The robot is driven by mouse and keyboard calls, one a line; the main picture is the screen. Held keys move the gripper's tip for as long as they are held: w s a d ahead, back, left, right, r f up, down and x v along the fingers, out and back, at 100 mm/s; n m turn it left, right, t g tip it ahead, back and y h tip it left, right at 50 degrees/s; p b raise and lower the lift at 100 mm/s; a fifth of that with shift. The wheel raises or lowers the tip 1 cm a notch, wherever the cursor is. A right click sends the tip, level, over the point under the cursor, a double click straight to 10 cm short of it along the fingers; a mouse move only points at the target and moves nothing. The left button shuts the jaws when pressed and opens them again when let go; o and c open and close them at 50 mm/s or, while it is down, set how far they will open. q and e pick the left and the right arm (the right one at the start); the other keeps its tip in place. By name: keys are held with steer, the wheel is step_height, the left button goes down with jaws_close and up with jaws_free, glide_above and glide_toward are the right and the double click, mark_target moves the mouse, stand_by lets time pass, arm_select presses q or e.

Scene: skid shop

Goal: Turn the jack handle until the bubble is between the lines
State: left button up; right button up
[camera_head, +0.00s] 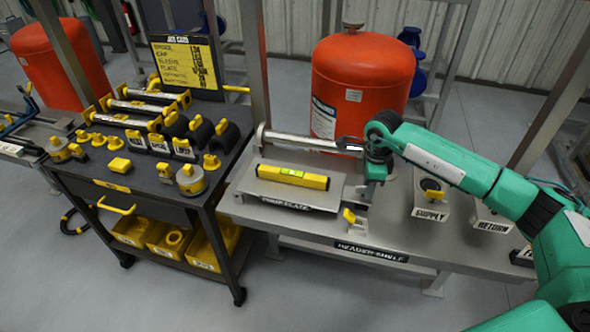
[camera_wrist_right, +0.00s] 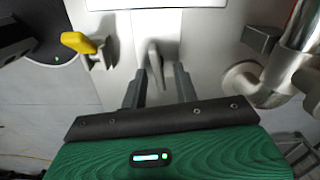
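A yellow spirit level (camera_head: 292,177) with a green vial lies on the grey pump plate (camera_head: 318,204). The bubble and lines are too small to read. My right gripper (camera_head: 368,186) is lowered at the right end of the plate. In the right wrist view, a grey upright lever, seemingly the jack handle (camera_wrist_right: 155,62), stands between the fingertips of my right gripper (camera_wrist_right: 158,76). The fingers are apart, with a gap visible on both sides of it. In the head view the gripper hides this handle. My left gripper is not in view.
A yellow-tipped lever (camera_head: 349,215) stands close to my right gripper. A metal pipe (camera_head: 300,141) runs behind the level, before a red tank (camera_head: 360,75). The supply block (camera_head: 431,200) is to the right. A black cart (camera_head: 140,185) with yellow parts stands left.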

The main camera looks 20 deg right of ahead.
steer(key=shift+w+a+r+p, duration=0.1)
steer(key=shift+a+r+p, duration=0.1)
steer(key=shift+r+p, duration=0.25)
steer(key=shift+a+r+p, duration=0.2)
steer(key=shift+r+p, duration=0.05)
steer(key=shift+r, duration=0.4)
steer(key=shift+r+p, duration=1.05)
steer(key=shift+r, duration=0.95)
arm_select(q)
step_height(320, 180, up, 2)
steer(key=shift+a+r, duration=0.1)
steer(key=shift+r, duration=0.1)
arm_select(e)
steer(key=m, duration=0.3)
steer(key=shift+r+p, duration=0.25)
steer(key=shift+p, duration=0.05)
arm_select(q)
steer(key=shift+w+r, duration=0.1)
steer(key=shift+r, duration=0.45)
arm_select(e)
steer(key=m, duration=0.3)
steer(key=shift+r+m, duration=0.15)
steer(key=shift+m, duration=0.25)
